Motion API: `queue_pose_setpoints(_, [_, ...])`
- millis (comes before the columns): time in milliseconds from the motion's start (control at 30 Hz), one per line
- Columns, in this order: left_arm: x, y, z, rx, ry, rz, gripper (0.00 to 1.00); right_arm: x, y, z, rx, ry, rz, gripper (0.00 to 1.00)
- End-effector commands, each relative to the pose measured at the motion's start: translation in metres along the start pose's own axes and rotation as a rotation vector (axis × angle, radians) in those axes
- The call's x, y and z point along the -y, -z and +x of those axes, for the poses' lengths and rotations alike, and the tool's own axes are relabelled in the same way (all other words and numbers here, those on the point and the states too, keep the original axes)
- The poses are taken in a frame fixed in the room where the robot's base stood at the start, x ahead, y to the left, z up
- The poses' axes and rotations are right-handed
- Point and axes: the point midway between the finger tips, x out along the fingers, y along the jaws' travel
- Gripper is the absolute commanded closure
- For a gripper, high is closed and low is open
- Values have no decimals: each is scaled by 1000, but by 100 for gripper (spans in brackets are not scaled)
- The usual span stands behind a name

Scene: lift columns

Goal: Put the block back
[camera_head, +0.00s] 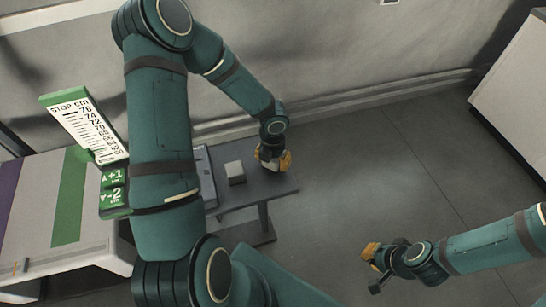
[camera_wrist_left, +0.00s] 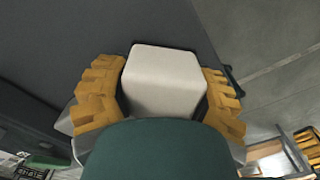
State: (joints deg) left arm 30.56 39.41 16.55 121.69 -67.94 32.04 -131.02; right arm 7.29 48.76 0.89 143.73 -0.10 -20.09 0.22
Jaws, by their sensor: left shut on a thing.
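A pale block (camera_wrist_left: 165,80) sits between the yellow-padded fingers of my left gripper in the left wrist view. My left gripper (camera_head: 270,163) is shut on it, over the right end of a small dark grey table (camera_head: 258,186) in the head view. There the held block is mostly hidden by the fingers. I cannot tell whether it touches the tabletop. A second pale block (camera_head: 235,172) stands on the same table, just left of the gripper. My right gripper (camera_head: 372,270) is open and empty over the floor at lower right.
A green-edged board headed "STOP cm" (camera_head: 85,128) lists numbers, with green "+1" and "-2" panels (camera_head: 113,188) below it. A pale bench with purple and green stripes (camera_head: 35,215) is at left. A white cabinet (camera_head: 520,95) stands at far right. The floor between is clear.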

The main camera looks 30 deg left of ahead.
Motion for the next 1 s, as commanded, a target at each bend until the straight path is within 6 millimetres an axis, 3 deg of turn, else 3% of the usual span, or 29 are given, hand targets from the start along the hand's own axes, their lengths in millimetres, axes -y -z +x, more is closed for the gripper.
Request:
queue_pose_setpoints(133, [0, -1, 18, 2, 0, 2, 85, -3, 1, 8, -4, 0, 0, 100])
queue_pose_setpoints(567, [0, -1, 21, 2, 0, 1, 85, -3, 1, 9, -5, 0, 0, 100])
queue_pose_setpoints(600, [0, 0, 21, 0, 0, 0, 25, -3, 1, 9, -5, 0, 0, 100])
queue_pose_setpoints(667, [0, 0, 21, 0, 0, 0, 5, -3, 1, 9, -5, 0, 0, 100])
queue_pose_setpoints(1000, [0, 0, 20, 0, 0, 0, 5, -3, 1, 8, -5, 0, 0, 100])
